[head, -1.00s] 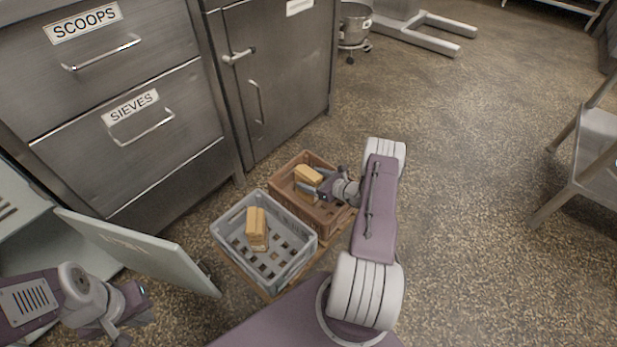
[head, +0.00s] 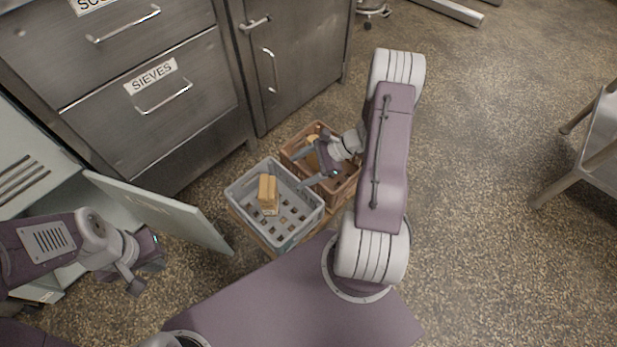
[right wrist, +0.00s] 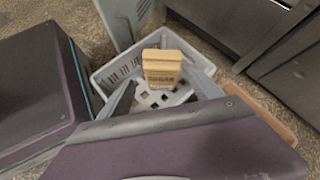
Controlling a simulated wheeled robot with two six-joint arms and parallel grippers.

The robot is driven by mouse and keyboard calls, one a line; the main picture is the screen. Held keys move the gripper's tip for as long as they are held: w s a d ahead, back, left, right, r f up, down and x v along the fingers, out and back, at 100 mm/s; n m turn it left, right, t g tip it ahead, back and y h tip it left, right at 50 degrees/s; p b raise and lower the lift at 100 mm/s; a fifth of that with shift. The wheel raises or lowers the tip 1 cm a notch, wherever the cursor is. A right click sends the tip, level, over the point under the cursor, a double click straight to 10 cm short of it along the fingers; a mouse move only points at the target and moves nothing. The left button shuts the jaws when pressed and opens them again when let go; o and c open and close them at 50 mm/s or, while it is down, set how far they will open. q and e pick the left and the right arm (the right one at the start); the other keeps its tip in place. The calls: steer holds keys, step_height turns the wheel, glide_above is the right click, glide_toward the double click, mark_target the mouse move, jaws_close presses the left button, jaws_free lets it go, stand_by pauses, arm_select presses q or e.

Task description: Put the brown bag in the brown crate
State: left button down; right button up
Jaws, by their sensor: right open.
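A brown bag (head: 268,194) stands upright in the grey crate (head: 240,190). The right wrist view shows this bag (right wrist: 162,68) between and beyond the open fingers, with dark lettering on its front. The brown crate (head: 347,189) is just behind and right of the grey one. Another tan bag (head: 313,139) inside it is partly hidden by my right gripper. My right gripper (head: 305,170) is open and empty, above the side where the two crates meet, its fingers pointing toward the grey crate. My left gripper (head: 146,272) is at the left, away from both crates; its finger gap is unclear.
An open pale door (head: 160,212) stands left of the grey crate. Steel drawers (head: 160,95) and a steel cabinet (head: 290,65) rise behind the crates. A metal table or rack (head: 590,150) is at the far right. Open speckled floor lies between.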

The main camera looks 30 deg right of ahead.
steer(key=s+a+r+n+g+h, duration=0.1)
steer(key=s+a+r+n+h, duration=0.2)
steer(key=n, duration=0.7)
steer(key=s+a+r+n+g+h, duration=0.2)
steer(key=s+a+r+n+h, duration=0.2)
steer(key=s+r+n, duration=0.4)
steer(key=n+h, duration=0.1)
steer(key=n, duration=0.1)
steer(key=shift+s+r+n+h, duration=0.15)
steer(key=shift+r+n+h, duration=0.15)
steer(key=shift+n, duration=0.1)
steer(key=shift+a, duration=0.1)
